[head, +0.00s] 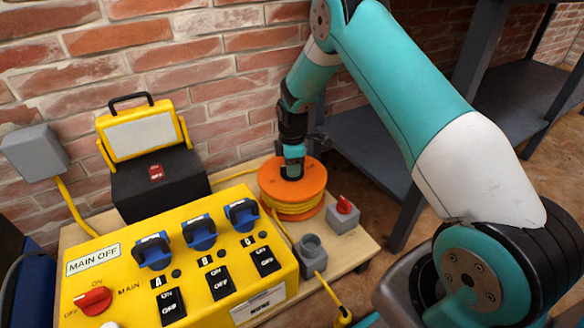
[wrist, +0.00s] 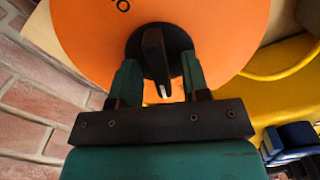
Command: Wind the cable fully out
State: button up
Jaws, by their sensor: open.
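The orange cable reel (head: 310,178) lies flat on the wooden board, with yellow cable (head: 297,209) wound around its drum. In the wrist view the reel's orange top (wrist: 90,30) fills the upper middle, with a black crank knob (wrist: 155,55) at its dark hub. My gripper (head: 292,172) is over the reel top. In the wrist view its two green fingers (wrist: 160,80) stand apart, one on each side of the knob, with gaps showing. I cannot tell how deep the fingers reach.
A yellow power box (head: 200,262) with blue plugs, switches and a "MAIN OFF" label stands front left. A grey socket (head: 312,252) and a grey box with a red switch (head: 343,214) sit near the reel. A work lamp (head: 140,135) stands behind, before the brick wall.

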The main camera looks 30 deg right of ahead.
grip_shut()
